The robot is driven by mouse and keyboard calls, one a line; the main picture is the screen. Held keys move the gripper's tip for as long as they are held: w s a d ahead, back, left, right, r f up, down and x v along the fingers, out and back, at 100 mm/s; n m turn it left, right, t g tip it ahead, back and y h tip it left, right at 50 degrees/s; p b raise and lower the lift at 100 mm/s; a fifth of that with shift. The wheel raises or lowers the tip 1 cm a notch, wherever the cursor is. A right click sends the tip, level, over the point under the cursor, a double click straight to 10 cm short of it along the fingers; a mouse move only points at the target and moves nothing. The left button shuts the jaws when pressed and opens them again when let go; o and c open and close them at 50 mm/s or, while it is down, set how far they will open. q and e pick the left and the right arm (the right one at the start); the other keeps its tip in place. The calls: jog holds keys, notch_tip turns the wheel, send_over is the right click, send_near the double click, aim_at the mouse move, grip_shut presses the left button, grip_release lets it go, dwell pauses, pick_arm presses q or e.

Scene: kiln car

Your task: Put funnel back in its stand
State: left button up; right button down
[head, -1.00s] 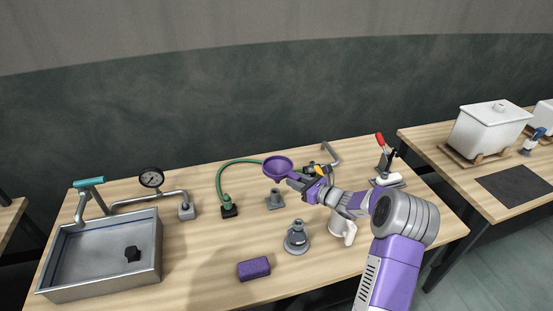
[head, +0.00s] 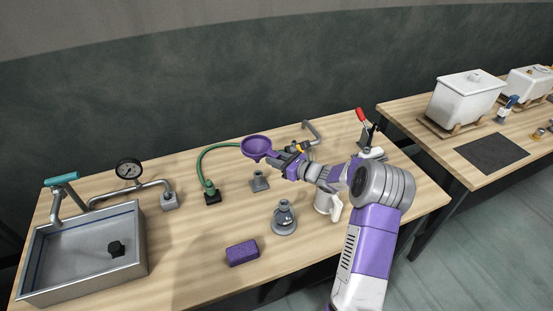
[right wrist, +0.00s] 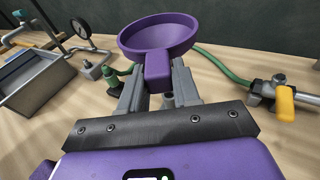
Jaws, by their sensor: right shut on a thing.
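The purple funnel (head: 256,149) is a wide bowl with a short side handle, held upright above the bench. My right gripper (head: 277,160) is shut on its handle; the right wrist view shows the handle (right wrist: 157,72) between the two grey fingers (right wrist: 157,85). A small grey stand (head: 259,182) with a square base and short upright tube is on the bench, just below the funnel in the head view. The funnel appears apart from it. In the right wrist view the fingers and handle mostly hide the stand. My left gripper is not in view.
A green hose on a black-based fitting (head: 211,195) arcs behind the funnel. A metal sink (head: 80,255) and gauge (head: 129,169) are left. A valve with an orange handle (right wrist: 285,103) is right.

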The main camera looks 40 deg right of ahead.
jog(key=shift+f+b, duration=2)
jog(key=shift+f, duration=0.55)
jog(key=shift+f, duration=0.15)
jog(key=shift+f+b, duration=0.35)
jog(key=shift+b, duration=0.1)
jog(key=shift+f+b, duration=0.9)
jog(key=shift+f, duration=0.15)
jog(key=c, duration=0.6)
grip_release()
jog(key=shift+o, duration=0.2)
jog(key=shift+s, duration=0.1)
jog(key=shift+p+v, duration=0.3)
jog(key=shift+v, duration=1.85)
